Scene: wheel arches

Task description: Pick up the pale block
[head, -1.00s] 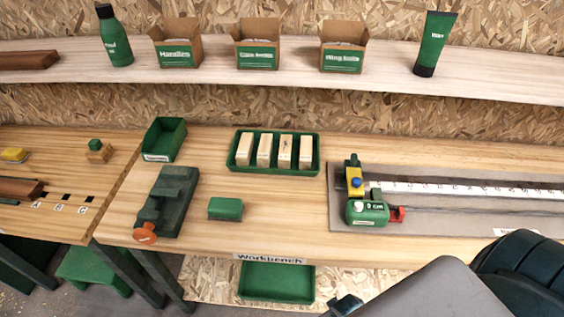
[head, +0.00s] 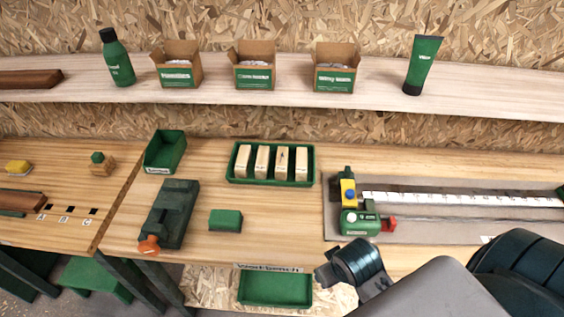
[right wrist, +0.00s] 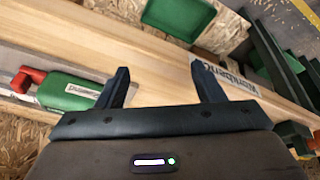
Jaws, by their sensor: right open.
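Several pale wooden blocks (head: 262,161) stand side by side in a green tray (head: 231,179) at the middle back of the workbench. One of them has a small dark mark on it. My right arm comes in at the bottom right of the head view, low in front of the bench edge and well apart from the blocks. In the right wrist view my right gripper (right wrist: 163,82) is open, with nothing between its fingers. No pale block shows in that view. My left gripper is not in view.
A green block (head: 225,220) and a dark vise (head: 169,215) lie in front of the tray. An empty green bin (head: 165,151) is to its left. A green tool with a red knob (head: 360,222) sits on the grey board at right. A shelf (head: 390,107) runs above.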

